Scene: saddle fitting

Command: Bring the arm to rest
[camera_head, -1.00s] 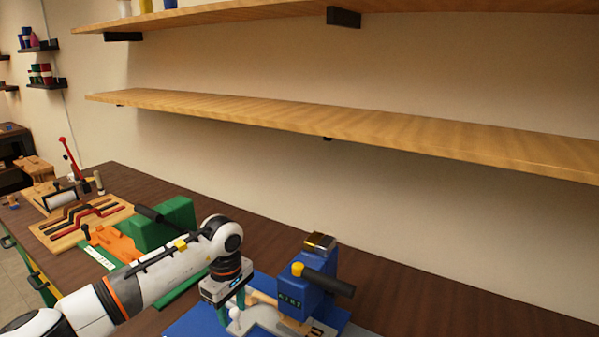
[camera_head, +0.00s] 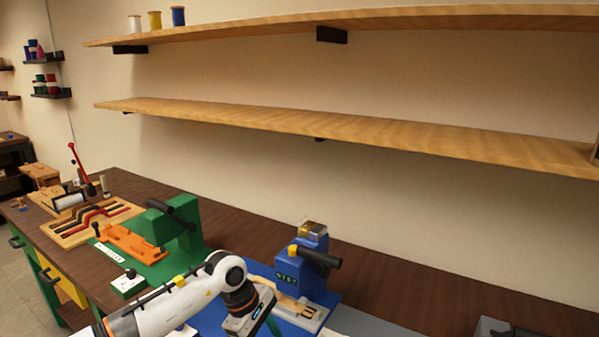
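My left arm (camera_head: 165,305) comes in from the lower left. Its gripper (camera_head: 268,326) is at the bottom edge, in front of the blue press (camera_head: 300,265) and over the blue base. The fingers are mostly cut off by the frame edge and hidden by the wrist, so I cannot tell whether they are open or shut. A light tan piece (camera_head: 297,304) lies at the foot of the blue press, apart from the gripper. My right gripper is not in view.
A green press (camera_head: 180,222) with an orange piece (camera_head: 130,243) stands left of the blue one. A wooden board (camera_head: 90,222) with red and black strips lies farther left. A long shelf (camera_head: 330,130) spans the wall above.

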